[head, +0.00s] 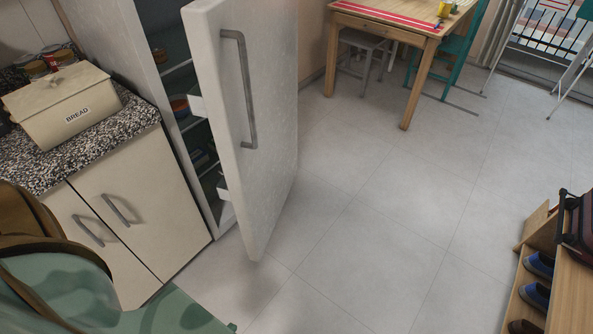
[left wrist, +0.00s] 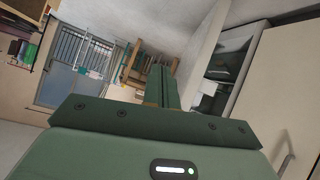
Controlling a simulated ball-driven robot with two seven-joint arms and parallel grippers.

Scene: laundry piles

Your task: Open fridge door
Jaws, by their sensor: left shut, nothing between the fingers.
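The fridge door (head: 245,130) is white and stands well open, swung out from the fridge (head: 117,35) over the floor. Its grey bar handle (head: 241,90) is on the outer face, and no gripper touches it. Shelves with a few items (head: 180,105) show in the gap behind the door. My left gripper (left wrist: 162,88) has green fingers, shut together and empty in the left wrist view. In the head view my left arm is low at the left, apart from the door. My right gripper is in neither view.
A cream bread box (head: 65,108) sits on the speckled counter (head: 140,113) above white cupboards (head: 147,215). A wooden table (head: 385,23) and stools stand at the back. A shoe rack (head: 567,295) is at the right. The tiled floor (head: 370,210) between is clear.

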